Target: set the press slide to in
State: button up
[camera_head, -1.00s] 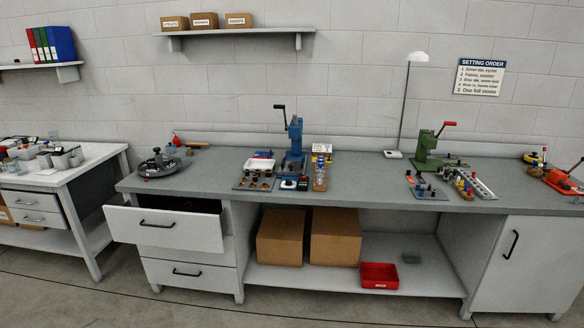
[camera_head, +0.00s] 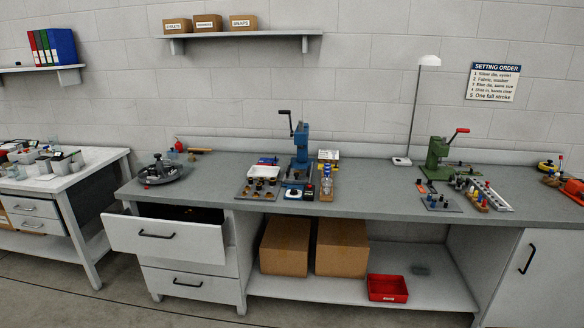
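Two hand presses stand on the long grey bench (camera_head: 370,203). The blue press (camera_head: 301,145) has a dark crank handle and stands near the middle. The green press (camera_head: 437,155) has a red-tipped lever and stands to the right. A slide cannot be made out on either press at this size, so its position cannot be told. My gripper is not in view.
A drawer (camera_head: 166,234) stands pulled open at the bench's left end. Trays of small parts (camera_head: 259,189) flank the blue press. Cardboard boxes (camera_head: 285,246) and a red bin (camera_head: 387,288) sit on the lower shelf. Floor in front looks clear.

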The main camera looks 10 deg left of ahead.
aim_at(301, 176)
jog(key=i+j+u, duration=0.15)
jog(key=i, duration=0.65)
jog(key=i+l+u, duration=0.1)
jog(key=i, duration=0.7)
jog(key=i+u, duration=0.15)
jog(key=i, duration=0.6)
jog(key=i+l+u, duration=0.15)
jog(key=i, duration=0.65)
